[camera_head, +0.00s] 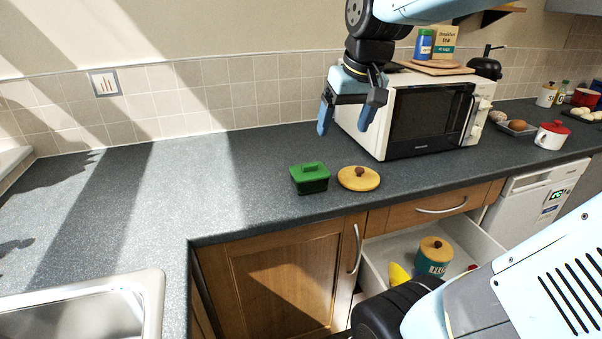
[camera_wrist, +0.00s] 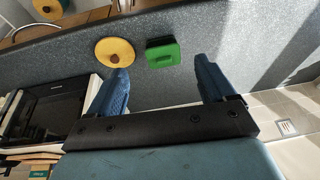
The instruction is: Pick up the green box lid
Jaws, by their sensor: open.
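The green box lid (camera_head: 312,169) has a raised handle and sits on top of a green box (camera_head: 313,186) on the dark counter. The lid also shows in the wrist view (camera_wrist: 163,56), just beyond and between my fingertips. My gripper (camera_head: 346,117) is open and empty. It hangs above the counter in front of the microwave, up and to the right of the lid in the head view, apart from it. Both fingers show in the wrist view (camera_wrist: 163,78).
A round yellow lid (camera_head: 358,179) with a brown knob lies right of the green box. A white microwave (camera_head: 428,112) stands behind on the right. An open drawer (camera_head: 488,246) holds a jar (camera_head: 434,258). The sink (camera_head: 84,307) is front left. The counter left of the box is clear.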

